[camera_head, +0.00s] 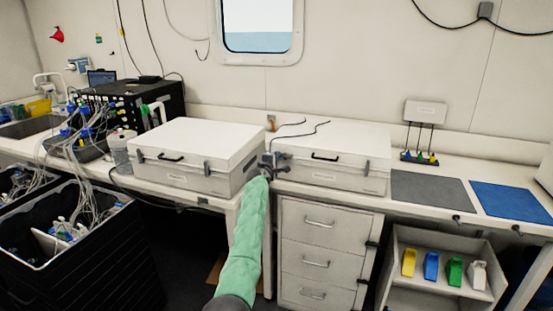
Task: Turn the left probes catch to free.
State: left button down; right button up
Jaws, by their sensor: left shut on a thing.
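Two closed white cases stand on the bench: a left-hand case (190,146) and a right-hand case (345,158), each with a black front handle. Their labels are too small to read. My left gripper (272,162), on the green-sleeved arm, is at the front left corner of the right-hand case. It is shut on the left catch there, and its jaws largely hide that catch, so its angle cannot be told. The right catch (367,168) of the same case shows on its front. My right gripper is not in view.
A grey mat (430,190) and a blue mat (510,202) lie on the bench to the right. Drawers (318,262) stand below the right-hand case. Black bins (85,262) with cables stand at left. A black cable lies on the right-hand case's lid.

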pick_arm(q)
jog(key=shift+f, duration=0.1)
jog(key=c, duration=1.4)
grip_release()
jog(key=shift+c, duration=0.2)
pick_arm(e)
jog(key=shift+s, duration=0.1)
pick_arm(q)
jog(key=shift+s, duration=0.1)
